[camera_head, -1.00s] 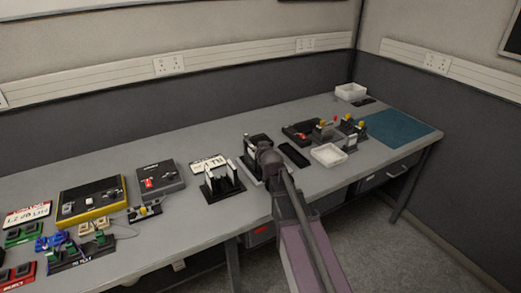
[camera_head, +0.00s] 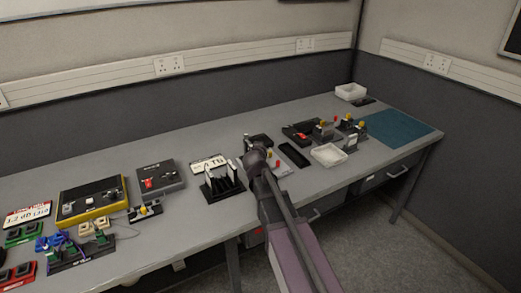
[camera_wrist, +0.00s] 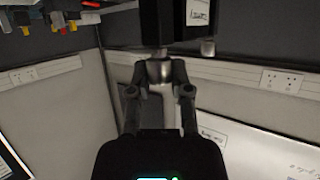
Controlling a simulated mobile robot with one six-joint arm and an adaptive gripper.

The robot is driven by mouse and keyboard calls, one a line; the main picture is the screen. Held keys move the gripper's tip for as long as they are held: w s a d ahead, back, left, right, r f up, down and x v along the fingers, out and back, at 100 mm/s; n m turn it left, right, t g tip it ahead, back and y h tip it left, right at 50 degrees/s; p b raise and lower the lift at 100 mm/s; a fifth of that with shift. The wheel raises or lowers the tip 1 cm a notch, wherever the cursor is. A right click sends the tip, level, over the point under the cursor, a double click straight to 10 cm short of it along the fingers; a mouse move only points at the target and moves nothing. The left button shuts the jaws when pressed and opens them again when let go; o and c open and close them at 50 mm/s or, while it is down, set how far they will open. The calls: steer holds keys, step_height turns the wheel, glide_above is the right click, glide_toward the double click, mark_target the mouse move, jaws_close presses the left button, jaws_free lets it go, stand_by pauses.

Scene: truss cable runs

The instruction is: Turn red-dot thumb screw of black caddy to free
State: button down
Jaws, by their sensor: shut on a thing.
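In the wrist view my gripper (camera_wrist: 160,76) is shut, its fingertips around a small silvery knob that looks like a thumb screw, against a black block (camera_wrist: 160,22). The block looks like the black caddy. It has a pale label on its right side and a second silvery knob (camera_wrist: 208,47) below that label. No red dot shows on either knob. In the head view my gripper and wrist (camera_head: 252,150) are over the middle of the bench, right of a black slotted rack (camera_head: 224,190); my arm hides what the fingers hold.
A small piece with red and yellow knobs (camera_head: 277,164) stands just right of my wrist. A white tray (camera_head: 329,155) and a dark knobbed unit (camera_head: 300,133) lie farther right. A yellow-edged case (camera_head: 92,200) is at left. A blue mat (camera_head: 400,135) is clear.

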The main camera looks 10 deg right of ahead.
steer(key=shift+m+g+h, duration=0.6)
steer(key=shift+m+h, duration=0.5)
steer(key=c, duration=0.5)
jaws_free()
